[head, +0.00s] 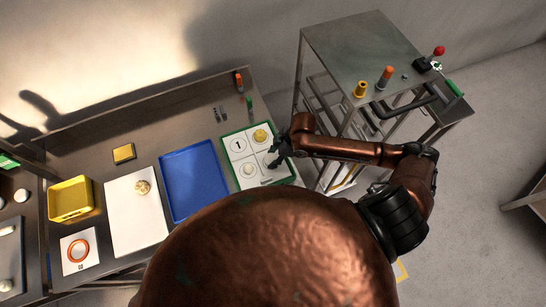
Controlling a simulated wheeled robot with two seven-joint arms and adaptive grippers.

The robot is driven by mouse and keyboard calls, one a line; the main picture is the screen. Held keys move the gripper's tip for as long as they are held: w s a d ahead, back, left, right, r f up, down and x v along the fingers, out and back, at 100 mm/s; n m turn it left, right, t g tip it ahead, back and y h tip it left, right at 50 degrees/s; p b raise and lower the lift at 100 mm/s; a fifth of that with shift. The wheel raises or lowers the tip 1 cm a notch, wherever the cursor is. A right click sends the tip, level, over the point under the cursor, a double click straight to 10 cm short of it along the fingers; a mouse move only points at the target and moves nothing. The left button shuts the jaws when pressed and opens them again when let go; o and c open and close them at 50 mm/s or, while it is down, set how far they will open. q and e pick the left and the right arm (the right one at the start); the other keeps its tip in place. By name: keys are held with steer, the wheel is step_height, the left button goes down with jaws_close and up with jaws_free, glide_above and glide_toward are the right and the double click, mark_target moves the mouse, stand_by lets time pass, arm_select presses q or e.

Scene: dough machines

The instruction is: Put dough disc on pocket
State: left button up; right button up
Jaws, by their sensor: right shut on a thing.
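My right gripper (276,154) is shut at the right side of a white board with a green border (229,161). A pale disc-like piece (270,159) shows at its fingertips, over the board's lower right cell; the fingers partly hide it, and I cannot tell whether it touches the board. Another pale round piece (249,170) lies in the lower left cell. A yellow round piece (260,136) is in the upper right cell. The upper left cell shows a "1". Which raised part is the pocket is too small to tell. My left gripper is not in view.
A blue tray (193,181) lies left of the board. Farther left are a white sheet (137,225) with a tan lump (142,187), a yellow bin (70,200) and a card with an orange ring (79,250). A metal stand (368,50) rises behind my right arm.

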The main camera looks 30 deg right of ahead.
steer(key=shift+f, duration=0.25)
steer(key=shift+f, duration=0.15)
steer(key=o, duration=1.2)
steer(key=shift+c, duration=0.2)
steer(key=v, duration=1.2)
